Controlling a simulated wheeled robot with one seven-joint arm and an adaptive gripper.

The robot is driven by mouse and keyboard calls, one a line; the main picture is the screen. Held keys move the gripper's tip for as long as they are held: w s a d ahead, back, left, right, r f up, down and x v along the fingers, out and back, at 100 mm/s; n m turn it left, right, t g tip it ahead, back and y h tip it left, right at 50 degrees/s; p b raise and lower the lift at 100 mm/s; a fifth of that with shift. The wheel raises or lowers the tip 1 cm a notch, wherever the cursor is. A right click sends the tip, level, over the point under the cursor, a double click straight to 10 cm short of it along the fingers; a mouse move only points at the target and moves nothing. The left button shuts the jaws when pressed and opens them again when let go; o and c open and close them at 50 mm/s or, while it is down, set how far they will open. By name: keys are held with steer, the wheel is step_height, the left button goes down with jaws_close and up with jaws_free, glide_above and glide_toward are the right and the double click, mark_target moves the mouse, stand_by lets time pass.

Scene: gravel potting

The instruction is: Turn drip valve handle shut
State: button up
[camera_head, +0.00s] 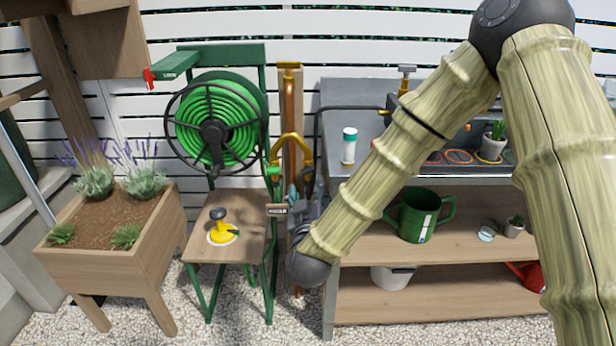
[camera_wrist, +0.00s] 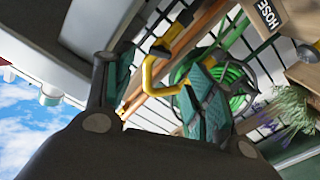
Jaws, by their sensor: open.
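A yellow forked pipe (camera_head: 291,139) stands on a wooden post, with one branch curving down on each side. A green fitting (camera_head: 273,170) is at the end of its left branch. The right branch ends close to my gripper (camera_head: 301,190), and I cannot make out a drip valve handle there. In the wrist view, the curved yellow pipe (camera_wrist: 149,77) shows between the two teal-padded fingers of my gripper (camera_wrist: 160,84). The fingers are apart, with nothing held. Whether they touch the pipe or handle I cannot tell.
A wooden planter (camera_head: 110,255) is further left. The potting bench (camera_head: 430,259) is right, partly behind my arm.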

mark_target(308, 173)
steer(key=w+b, duration=0.1)
steer(key=w, duration=0.7)
steer(key=shift+w, duration=0.25)
steer(key=c, duration=1)
